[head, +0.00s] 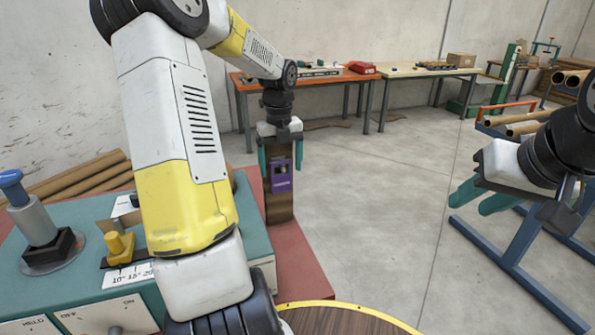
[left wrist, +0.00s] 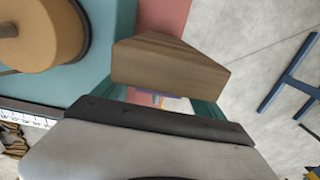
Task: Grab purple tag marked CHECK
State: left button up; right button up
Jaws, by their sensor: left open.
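The purple tag (head: 282,178) is upright on the front of a brown wooden post (head: 280,207), left of centre in the head view. Its lettering is too small to read. My left gripper (head: 281,160) points down over the post, its teal fingers open on either side of the tag's upper part. I cannot tell whether they touch it. In the left wrist view the wooden top of the post (left wrist: 170,65) fills the space beyond the gripper. A small purple patch shows between the fingers, mostly hidden. My right gripper (head: 484,198) is open and empty at the right, far from the tag.
A teal machine (head: 75,265) with a yellow knob (head: 118,247) stands at the left. A round wooden disc with a yellow rim (head: 345,318) is at the bottom. Workbenches (head: 425,71) line the back wall. A blue stand (head: 505,252) is at the right. The middle floor is clear.

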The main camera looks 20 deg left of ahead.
aim_at(281, 173)
pick_arm(q)
jog(key=shift+s+f, duration=0.1)
jog(key=shift+f, duration=1.45)
jog(key=c, duration=1.4)
jog(key=shift+r, duration=0.1)
jog(key=shift+c, duration=0.2)
